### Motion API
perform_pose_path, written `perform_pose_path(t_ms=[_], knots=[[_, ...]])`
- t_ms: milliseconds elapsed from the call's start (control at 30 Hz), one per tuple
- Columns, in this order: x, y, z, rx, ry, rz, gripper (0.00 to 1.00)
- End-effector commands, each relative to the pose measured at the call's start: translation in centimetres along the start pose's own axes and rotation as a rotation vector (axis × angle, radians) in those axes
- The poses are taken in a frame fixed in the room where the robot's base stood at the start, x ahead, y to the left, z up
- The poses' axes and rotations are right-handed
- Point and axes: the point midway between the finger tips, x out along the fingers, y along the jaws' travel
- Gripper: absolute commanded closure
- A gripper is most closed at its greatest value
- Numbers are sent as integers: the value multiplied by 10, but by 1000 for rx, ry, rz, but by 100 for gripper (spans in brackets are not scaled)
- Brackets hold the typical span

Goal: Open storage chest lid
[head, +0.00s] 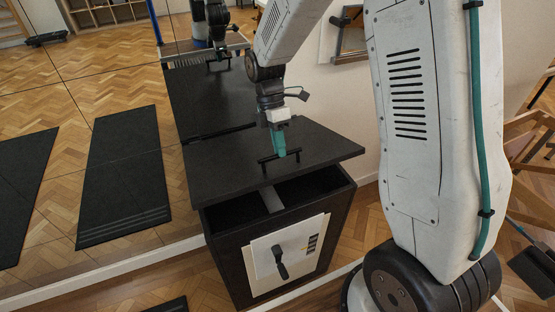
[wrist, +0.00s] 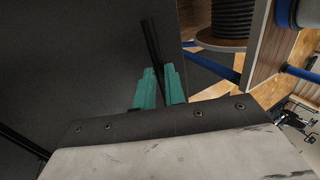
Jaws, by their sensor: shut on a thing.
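The storage chest (head: 228,248) is a black box with a pale front panel, standing against a mirrored wall. Its black lid (head: 225,165) is partly open: the front edge is raised and the dark interior shows beneath it, with a grey strip across the opening. A black bar handle (head: 267,162) sits near the lid's front edge. My gripper (head: 280,153), with teal fingers, reaches down from above and is shut on the handle. In the wrist view, the teal fingers (wrist: 159,88) close around the dark bar (wrist: 151,45), with the dark lid surface (wrist: 75,60) behind.
The mirror (head: 50,85) at the left reflects the floor, dark mats and the lid. A black handle (head: 280,262) stands out from the chest's front panel. Wooden furniture (head: 525,140) is at the right edge. Parquet shows around the chest's base.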

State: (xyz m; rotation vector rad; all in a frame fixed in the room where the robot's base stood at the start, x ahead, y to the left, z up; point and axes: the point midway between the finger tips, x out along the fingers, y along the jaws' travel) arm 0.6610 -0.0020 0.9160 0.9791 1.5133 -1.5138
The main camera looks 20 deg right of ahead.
Motion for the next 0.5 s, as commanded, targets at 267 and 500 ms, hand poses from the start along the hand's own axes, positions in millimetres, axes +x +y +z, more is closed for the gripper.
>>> perform_pose_path(t_ms=[267,500], knots=[[-42,10,-1,0,1,22,100],[-44,10,-1,0,1,18,100]])
